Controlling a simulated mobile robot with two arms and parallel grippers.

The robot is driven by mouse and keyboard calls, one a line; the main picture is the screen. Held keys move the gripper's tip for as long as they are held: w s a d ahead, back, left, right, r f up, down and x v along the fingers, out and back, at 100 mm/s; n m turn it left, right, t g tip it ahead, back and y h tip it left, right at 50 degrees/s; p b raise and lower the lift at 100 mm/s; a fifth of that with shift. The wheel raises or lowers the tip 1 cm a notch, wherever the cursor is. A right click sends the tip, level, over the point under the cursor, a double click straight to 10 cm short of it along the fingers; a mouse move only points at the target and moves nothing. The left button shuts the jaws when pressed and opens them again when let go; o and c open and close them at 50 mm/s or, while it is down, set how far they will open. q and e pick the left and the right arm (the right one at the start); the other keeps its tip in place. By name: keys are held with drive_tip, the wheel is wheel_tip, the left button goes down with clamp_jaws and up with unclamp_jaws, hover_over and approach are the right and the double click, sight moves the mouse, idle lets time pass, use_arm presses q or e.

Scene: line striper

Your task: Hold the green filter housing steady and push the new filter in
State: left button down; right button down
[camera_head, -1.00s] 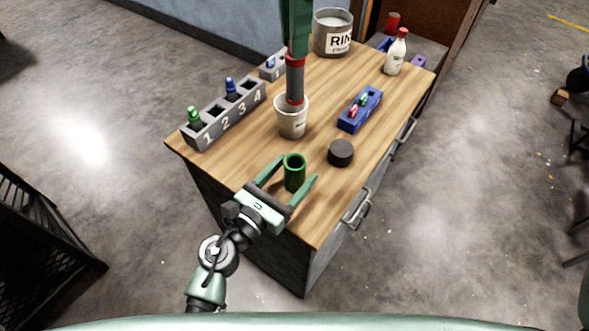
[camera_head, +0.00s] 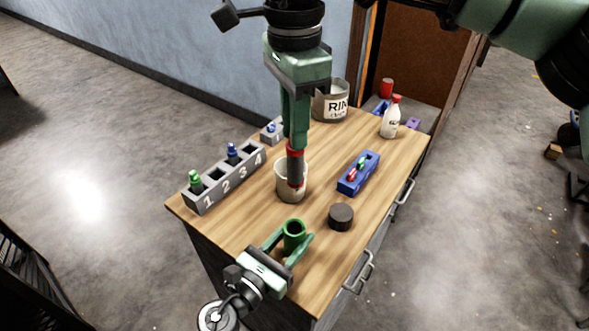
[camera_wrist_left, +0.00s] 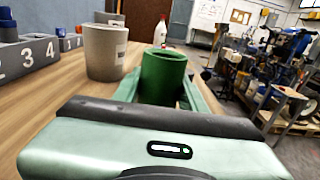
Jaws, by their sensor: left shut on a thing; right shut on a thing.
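The green filter housing (camera_head: 294,238) is an open-topped tube standing upright near the table's front corner; the left wrist view shows it too (camera_wrist_left: 163,75). My left gripper (camera_head: 289,245) is shut on it, one finger on each side. My right gripper (camera_head: 296,140) points down and is shut on the new filter (camera_head: 295,169), a dark grey cylinder with red ends. The filter hangs upright, apart from the housing and behind it in the head view. Its lower end overlaps the white cup (camera_head: 282,190) there. The left wrist view does not show the filter.
A round black cap (camera_head: 341,217) lies right of the housing. A blue tray (camera_head: 347,187) with small red and green pieces is behind it. A numbered grey rack (camera_head: 217,191) stands left. A rinse bucket (camera_head: 325,105) and a white bottle (camera_head: 390,122) are at the back.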

sight(295, 182)
wheel_tip(295, 182, down, 12)
drive_tip(key=shift+r, duration=0.1)
idle(0.5)
wheel_tip(295, 182, down, 8)
drive_tip(key=shift+f, duration=0.25)
idle(6.2)
